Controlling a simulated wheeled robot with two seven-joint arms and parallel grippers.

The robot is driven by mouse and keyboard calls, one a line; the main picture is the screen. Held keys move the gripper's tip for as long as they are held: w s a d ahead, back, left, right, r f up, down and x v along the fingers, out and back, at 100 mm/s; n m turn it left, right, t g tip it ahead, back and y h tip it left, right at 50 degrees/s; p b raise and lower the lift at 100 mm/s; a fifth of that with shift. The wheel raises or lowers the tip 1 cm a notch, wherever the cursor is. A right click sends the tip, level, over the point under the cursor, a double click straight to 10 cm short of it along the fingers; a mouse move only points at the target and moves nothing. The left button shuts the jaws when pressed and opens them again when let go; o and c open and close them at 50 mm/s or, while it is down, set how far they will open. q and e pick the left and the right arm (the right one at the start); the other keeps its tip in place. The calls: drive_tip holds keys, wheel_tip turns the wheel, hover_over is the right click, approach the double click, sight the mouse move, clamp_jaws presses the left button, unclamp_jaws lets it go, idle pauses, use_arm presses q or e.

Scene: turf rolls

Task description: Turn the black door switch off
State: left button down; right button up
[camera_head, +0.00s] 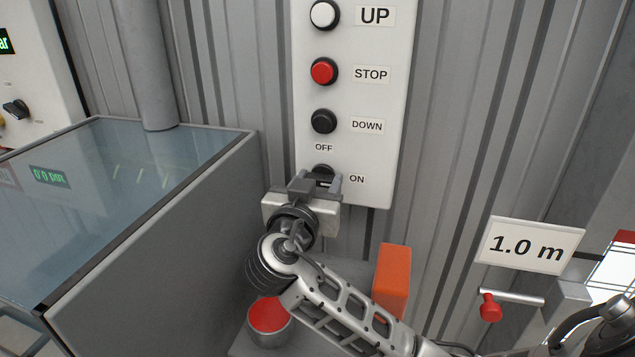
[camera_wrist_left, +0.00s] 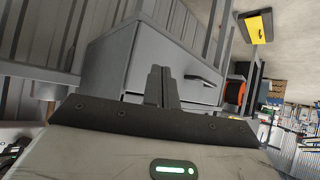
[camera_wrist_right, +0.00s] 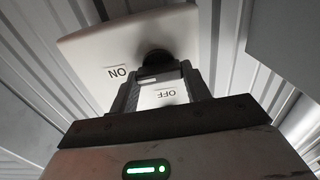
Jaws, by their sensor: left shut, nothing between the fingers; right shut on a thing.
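The black door switch (camera_head: 323,170) is at the bottom of a white panel (camera_head: 385,100), with OFF printed above it and ON to its right. My right gripper (camera_head: 319,183) is at the switch and shut on it, with one finger on each side. In the right wrist view the switch (camera_wrist_right: 157,57) shows at the fingertips, with the labels upside down. The fingers hide part of its handle, so I cannot tell which label it points to. My left gripper (camera_wrist_left: 162,73) is shut and empty, seen only in the left wrist view.
Black DOWN (camera_head: 323,121), red STOP (camera_head: 323,71) and white UP (camera_head: 324,14) buttons are above the switch. A glass-topped grey cabinet (camera_head: 150,250) is at left. An orange block (camera_head: 391,275) and a red-topped round button (camera_head: 268,314) are below. A grey drawer unit (camera_wrist_left: 145,60) is before my left gripper.

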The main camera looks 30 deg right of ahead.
use_arm(q)
drive_tip(key=shift+r, duration=0.1)
use_arm(e)
drive_tip(key=n+p, duration=0.2)
drive_tip(key=n, duration=0.2)
drive_tip(key=shift+n, duration=0.4)
use_arm(q)
drive_tip(key=shift+s+a+r+p, duration=0.1)
drive_tip(key=shift+a+r+p, duration=0.1)
drive_tip(key=shift+r+p, duration=0.35)
drive_tip(key=shift+a+r+p, duration=0.2)
drive_tip(key=shift+r+p, duration=0.2)
drive_tip(key=shift+p, duration=0.15)
use_arm(e)
drive_tip(key=n, duration=1.2)
drive_tip(key=shift+w+a+f+n, duration=0.15)
drive_tip(key=shift+f+n, duration=0.05)
drive_tip(key=shift+n, duration=0.2)
drive_tip(key=o, duration=1)
drive_tip(key=shift+a, duration=0.1)
